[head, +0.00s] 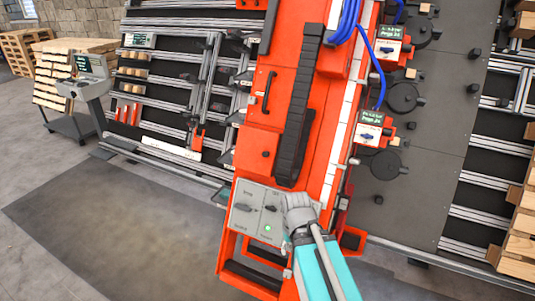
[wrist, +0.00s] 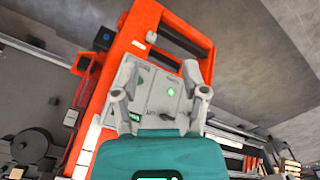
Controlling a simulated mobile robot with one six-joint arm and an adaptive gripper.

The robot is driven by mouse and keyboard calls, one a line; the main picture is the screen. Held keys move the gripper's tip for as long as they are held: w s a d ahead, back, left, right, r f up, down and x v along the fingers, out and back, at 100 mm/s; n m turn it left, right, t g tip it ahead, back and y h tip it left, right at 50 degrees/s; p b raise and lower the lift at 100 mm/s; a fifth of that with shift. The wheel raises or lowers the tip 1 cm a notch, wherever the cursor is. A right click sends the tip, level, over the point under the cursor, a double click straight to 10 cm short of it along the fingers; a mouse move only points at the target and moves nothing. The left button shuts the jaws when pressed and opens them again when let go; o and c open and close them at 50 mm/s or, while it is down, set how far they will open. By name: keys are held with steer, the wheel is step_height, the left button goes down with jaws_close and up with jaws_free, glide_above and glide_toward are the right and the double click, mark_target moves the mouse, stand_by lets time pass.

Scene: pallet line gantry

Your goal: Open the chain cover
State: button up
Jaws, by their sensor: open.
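An orange gantry beam fills the middle of the head view. On it, an orange panel with a black bar handle (head: 268,92) lies flat beside the black cable chain (head: 298,110); I cannot tell for sure whether this panel is the chain cover. A grey control panel (head: 247,212) with dark knobs and a lit green lamp sits at the beam's near end. My gripper (wrist: 161,93) is open and empty, its fingers spread over this panel (wrist: 153,78) in the wrist view. In the head view my wrist hides the panel's right side and the fingertips.
Blue hoses (head: 381,75) run to small orange boxes (head: 372,130) right of the beam. Black-and-grey conveyor rails (head: 165,75) lie left. The floor at lower left is clear.

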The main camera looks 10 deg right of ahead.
steer(key=shift+a, duration=0.15)
steer(key=shift+o, duration=1)
steer(key=shift+w, duration=0.1)
steer(key=shift+w+f, duration=0.2)
steer(key=shift+w, duration=0.15)
steer(key=w+d+m+t+h+b, duration=0.35)
steer(key=w+t+h+b, duration=0.3)
steer(key=w, duration=1.05)
steer(key=w+a+r+t+b, duration=0.2)
steer(key=w+a+t, duration=0.1)
steer(key=w+a, duration=0.1)
steer(key=w+a+r+t+h+b, duration=0.1)
steer(key=w+a+r+t+b, duration=0.1)
steer(key=w, duration=0.4)
steer(key=w+a+r+t+h+b, duration=0.1)
steer(key=w+a+r+t+b, duration=0.1)
steer(key=w+a+t, duration=0.2)
steer(key=shift+w+a+n+b, duration=0.3)
steer(key=shift+w+a, duration=0.25)
steer(key=shift+a, duration=0.3)
